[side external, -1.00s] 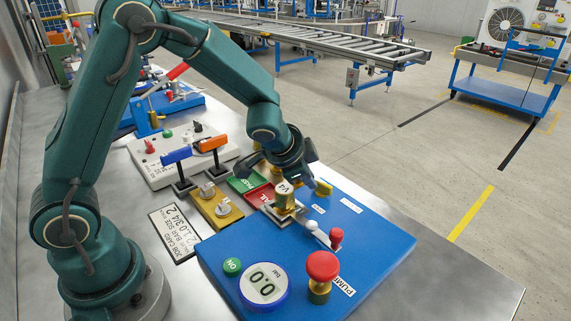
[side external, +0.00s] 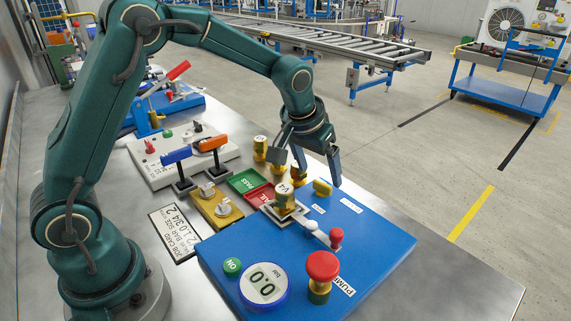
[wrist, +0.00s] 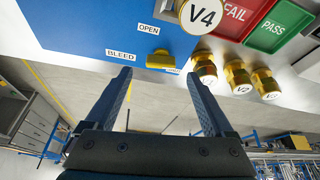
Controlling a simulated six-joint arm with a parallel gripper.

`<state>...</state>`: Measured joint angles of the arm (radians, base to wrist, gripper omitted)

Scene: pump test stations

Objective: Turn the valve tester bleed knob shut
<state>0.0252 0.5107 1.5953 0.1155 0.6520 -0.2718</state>
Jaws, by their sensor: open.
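The bleed knob (side external: 322,187) is a small yellow bar-shaped knob on the blue valve tester panel (side external: 375,235), behind the V4 valve. In the wrist view the knob (wrist: 162,61) lies crosswise, beside labels reading BLEED (wrist: 121,55) and OPEN (wrist: 149,28). Another label at its lower right is partly hidden and unreadable. My gripper (side external: 318,170) is open and points down above the knob. In the wrist view my gripper's (wrist: 158,75) fingers are spread wide, with the knob between and beyond their tips. Nothing is between the fingers, and they look apart from the knob.
The brass V4 valve (side external: 285,196) stands close left of the knob. A lever with a red grip (side external: 336,237) and a red PUMP button (side external: 322,267) are nearer. The gauge (side external: 263,284) reads 0.0. Other brass valves and green and red PASS/FAIL plates (side external: 250,180) sit left.

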